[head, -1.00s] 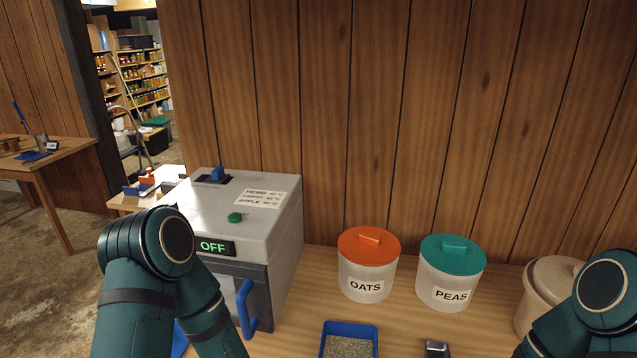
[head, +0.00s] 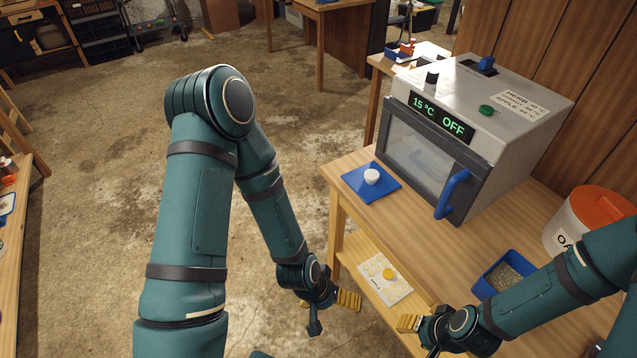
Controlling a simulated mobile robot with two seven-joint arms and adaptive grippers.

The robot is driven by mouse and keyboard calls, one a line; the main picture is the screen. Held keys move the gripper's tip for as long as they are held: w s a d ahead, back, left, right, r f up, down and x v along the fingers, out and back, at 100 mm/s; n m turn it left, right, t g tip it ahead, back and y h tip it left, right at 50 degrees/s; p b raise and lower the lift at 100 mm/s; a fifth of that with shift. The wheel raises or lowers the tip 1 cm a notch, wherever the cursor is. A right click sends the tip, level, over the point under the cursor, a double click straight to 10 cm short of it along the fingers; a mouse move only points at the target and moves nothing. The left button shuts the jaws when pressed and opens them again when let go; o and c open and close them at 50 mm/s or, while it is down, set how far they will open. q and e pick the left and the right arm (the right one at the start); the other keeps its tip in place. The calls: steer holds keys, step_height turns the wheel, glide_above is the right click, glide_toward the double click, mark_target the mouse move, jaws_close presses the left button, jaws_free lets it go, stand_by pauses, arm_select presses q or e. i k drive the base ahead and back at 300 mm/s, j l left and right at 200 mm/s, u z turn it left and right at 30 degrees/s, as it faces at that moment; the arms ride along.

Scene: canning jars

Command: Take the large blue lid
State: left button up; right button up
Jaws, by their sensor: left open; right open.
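I cannot make out a large blue lid in the head view. My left gripper (head: 334,306) hangs open and empty in front of the wooden bench (head: 420,235), low beside its lower shelf. My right gripper (head: 415,332) is open near the front edge of the bench, partly hidden by its own wrist. Nothing shows between the fingers of either one.
A grey machine (head: 480,120) reading OFF stands on the bench. Beside it lie a blue mat (head: 353,180) with a white round piece (head: 372,177), a blue tray (head: 486,290) of grains and an orange-lidded canister (head: 603,206). Open floor (head: 75,150) lies left.

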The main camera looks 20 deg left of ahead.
mark_target(370, 182)
steer(key=u, duration=0.3)
steer(key=i+j, duration=0.15)
steer(key=j, duration=0.2)
steer(key=i+j, duration=0.15)
steer(key=j, duration=0.15)
steer(key=i+j, duration=0.15)
steer(key=j, duration=0.2)
steer(key=i+j, duration=0.1)
steer(key=j, duration=0.2)
steer(key=i+j+z, duration=0.1)
steer(key=j+z, duration=0.2)
steer(key=z, duration=0.15)
steer(key=i+j+z, duration=0.1)
steer(key=j+z, duration=0.3)
steer(key=l, duration=0.1)
